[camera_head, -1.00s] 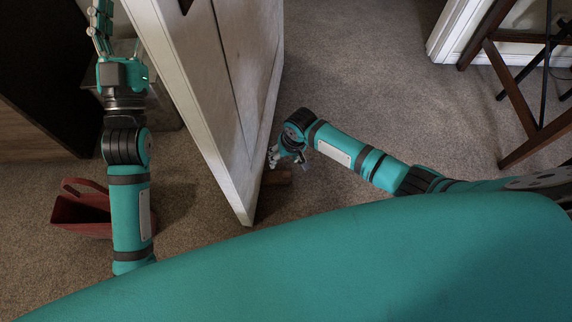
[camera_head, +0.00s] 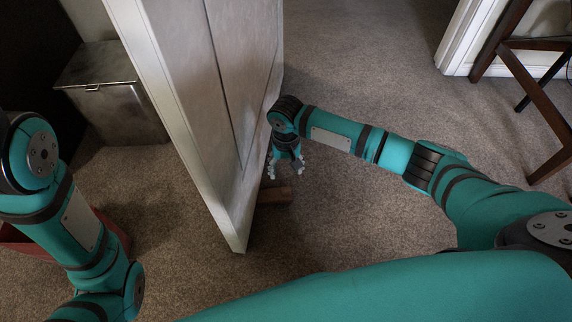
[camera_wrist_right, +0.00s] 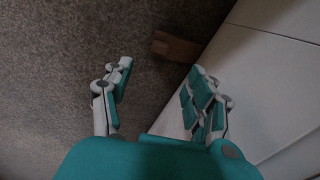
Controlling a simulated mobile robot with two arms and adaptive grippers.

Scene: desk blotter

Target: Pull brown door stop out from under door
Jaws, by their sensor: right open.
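The brown door stop (camera_head: 275,195) lies on the carpet at the foot of the white door (camera_head: 212,100), sticking out on its right side. Its far end is hidden by the door. My right gripper (camera_head: 286,174) is open and empty, just behind the door stop in the head view and apart from it. In the right wrist view the door stop (camera_wrist_right: 176,47) lies beyond the open fingers (camera_wrist_right: 160,82), against the door's face (camera_wrist_right: 262,75). My left arm is at the left edge of the head view; its gripper is out of frame.
A metal bin (camera_head: 115,95) stands left of the door. A red container (camera_head: 25,240) is partly hidden behind my left arm. A dark wooden chair or stand (camera_head: 530,90) is at the upper right. The carpet (camera_head: 370,215) right of the door stop is clear.

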